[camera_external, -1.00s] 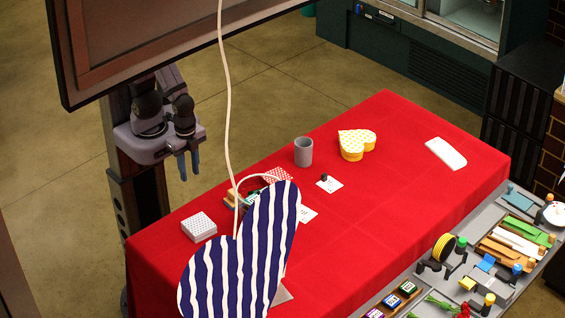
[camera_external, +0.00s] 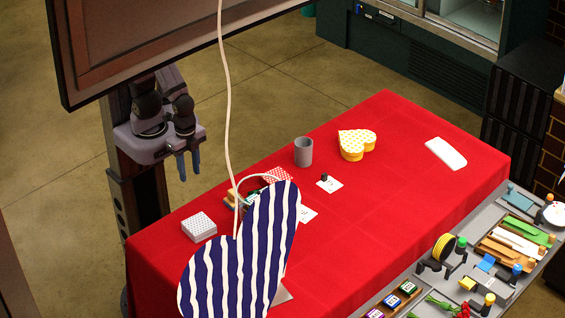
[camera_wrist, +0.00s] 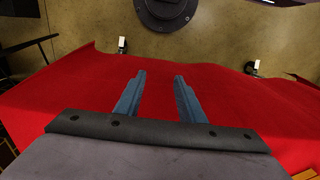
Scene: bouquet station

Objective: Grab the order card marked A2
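One white card (camera_external: 329,185) lies on the red table with a small dark object standing on it. Another white card (camera_external: 308,214) lies partly behind the striped heart. The markings on both are too small to read, so I cannot tell which is A2. My gripper (camera_external: 188,165) hangs off the far left side of the table, apart from the cards. In the wrist view my gripper (camera_wrist: 160,95) shows two blue fingers spread apart with nothing between them. No card shows in the wrist view.
A large blue-and-white striped heart (camera_external: 240,260) on a cord hides part of the table. A grey cup (camera_external: 303,152), a yellow heart box (camera_external: 351,146), a white dotted box (camera_external: 199,227) and a white object (camera_external: 446,154) stand on the red table (camera_external: 400,215). The table's right part is mostly clear.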

